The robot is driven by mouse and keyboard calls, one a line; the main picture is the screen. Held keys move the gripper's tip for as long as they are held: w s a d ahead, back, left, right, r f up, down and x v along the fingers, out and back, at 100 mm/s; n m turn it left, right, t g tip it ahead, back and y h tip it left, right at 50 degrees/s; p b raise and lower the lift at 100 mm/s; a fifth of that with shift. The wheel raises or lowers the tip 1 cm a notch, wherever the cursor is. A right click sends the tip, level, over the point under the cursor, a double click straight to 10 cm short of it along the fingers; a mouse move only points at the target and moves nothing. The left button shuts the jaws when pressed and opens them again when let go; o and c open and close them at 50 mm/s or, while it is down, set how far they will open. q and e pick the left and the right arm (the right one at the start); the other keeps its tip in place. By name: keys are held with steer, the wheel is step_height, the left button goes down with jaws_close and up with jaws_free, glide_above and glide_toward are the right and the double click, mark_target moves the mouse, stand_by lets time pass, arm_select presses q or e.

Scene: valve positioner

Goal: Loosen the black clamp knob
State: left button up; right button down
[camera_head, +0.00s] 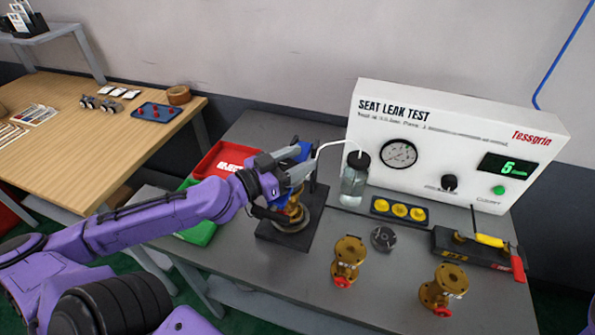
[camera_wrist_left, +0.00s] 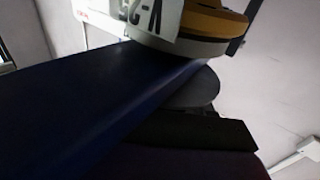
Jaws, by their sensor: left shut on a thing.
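My left gripper (camera_head: 300,163) is at the black fixture (camera_head: 272,232) on the grey bench. Its grey fingers are closed around a blue part (camera_head: 303,151) above a brass valve (camera_head: 292,212) in this fixture. The left wrist view shows a large dark blue surface (camera_wrist_left: 90,105) close up, beneath a yellow-and-grey round part (camera_wrist_left: 205,28) with a white tag (camera_wrist_left: 152,20). I cannot make out the black clamp knob; the gripper and arm cover much of the fixture. My right gripper is not in view.
The white seat leak tester (camera_head: 430,110) stands behind, with a clear bottle (camera_head: 353,187) near the gripper. Two loose brass valves (camera_head: 348,258) (camera_head: 446,283) and a dark disc (camera_head: 383,238) lie at front. A red bin (camera_head: 215,158) is at left.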

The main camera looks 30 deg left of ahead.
arm_select(q)
steer(key=shift+y, duration=0.3)
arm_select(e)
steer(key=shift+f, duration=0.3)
arm_select(q)
steer(key=o, duration=1)
steer(key=shift+c, duration=0.2)
